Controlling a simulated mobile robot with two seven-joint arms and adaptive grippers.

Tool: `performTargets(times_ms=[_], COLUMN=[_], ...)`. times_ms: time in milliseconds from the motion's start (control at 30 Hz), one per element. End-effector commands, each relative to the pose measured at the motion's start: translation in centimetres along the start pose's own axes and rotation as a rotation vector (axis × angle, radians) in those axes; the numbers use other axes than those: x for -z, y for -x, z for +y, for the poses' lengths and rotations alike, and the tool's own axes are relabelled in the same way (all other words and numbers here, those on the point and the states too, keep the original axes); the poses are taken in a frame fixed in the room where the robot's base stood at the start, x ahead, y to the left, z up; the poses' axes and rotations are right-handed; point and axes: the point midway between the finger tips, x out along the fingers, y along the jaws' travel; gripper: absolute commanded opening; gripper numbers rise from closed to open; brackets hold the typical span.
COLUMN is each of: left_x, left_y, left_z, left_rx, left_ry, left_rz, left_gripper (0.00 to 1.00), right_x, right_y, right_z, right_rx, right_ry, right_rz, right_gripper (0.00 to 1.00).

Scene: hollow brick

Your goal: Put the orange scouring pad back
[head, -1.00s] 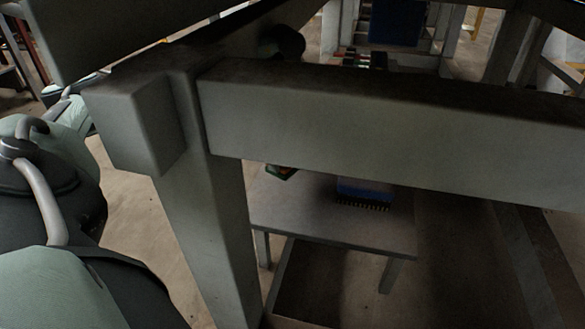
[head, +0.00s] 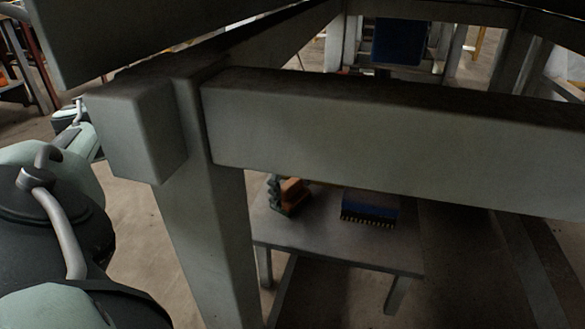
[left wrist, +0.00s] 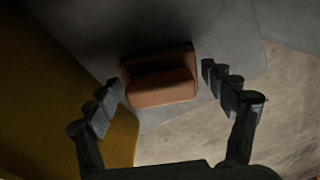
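In the left wrist view, an orange-brown block-like piece (left wrist: 160,78) with a dark groove lies on or over a grey surface. I cannot tell surely whether it is the scouring pad. My left gripper (left wrist: 162,84) is open, its fingers to either side of the piece with small gaps. My right gripper is not in view.
A thick grey beam (head: 390,140) and post (head: 205,230) block much of the head view. A blue brush-like object (head: 370,205) lies on the low grey table (head: 330,238). A yellow surface (left wrist: 60,110) fills the left of the wrist view.

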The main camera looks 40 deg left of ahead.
Motion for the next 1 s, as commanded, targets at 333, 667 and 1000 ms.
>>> performTargets(times_ms=[333,667,1000], left_x=[0.0,0.0,0.0], left_y=[0.0,4.3,7.9], left_z=[0.0,0.1,0.0], left_rx=[0.0,-0.003,0.0], left_ry=[0.0,0.0,-0.001], left_rz=[0.0,-0.001,0.0], left_gripper=[0.94,0.94,0.94], right_x=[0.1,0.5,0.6], right_y=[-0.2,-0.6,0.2], right_z=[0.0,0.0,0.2], right_rx=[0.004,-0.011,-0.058], right_ry=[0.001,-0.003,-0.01], right_rz=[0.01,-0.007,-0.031], right_gripper=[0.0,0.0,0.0])
